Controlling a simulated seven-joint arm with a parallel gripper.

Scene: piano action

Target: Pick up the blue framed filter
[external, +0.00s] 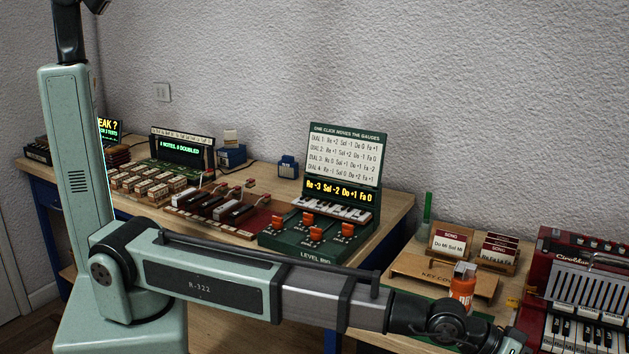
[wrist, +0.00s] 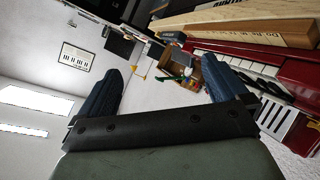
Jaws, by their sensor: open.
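I cannot make out a blue framed filter for certain in either view. In the external view, a small blue box-like object (external: 287,167) stands at the back of the long table, and another blue object (external: 231,156) with a pale top stands to its left. Both are too small to identify. My gripper (wrist: 161,65) shows in the wrist view with its two dark blue fingers wide apart and nothing between them. In the external view my arm reaches to the lower right, and the gripper is cut off at the bottom edge.
A green level rig (external: 318,239) with orange knobs stands at the long table's right end. On the lower right are a wooden key card holder (external: 440,277), an orange bottle (external: 462,290) and a red accordion (external: 588,275). A red keyboard instrument (wrist: 245,58) shows beside the right finger.

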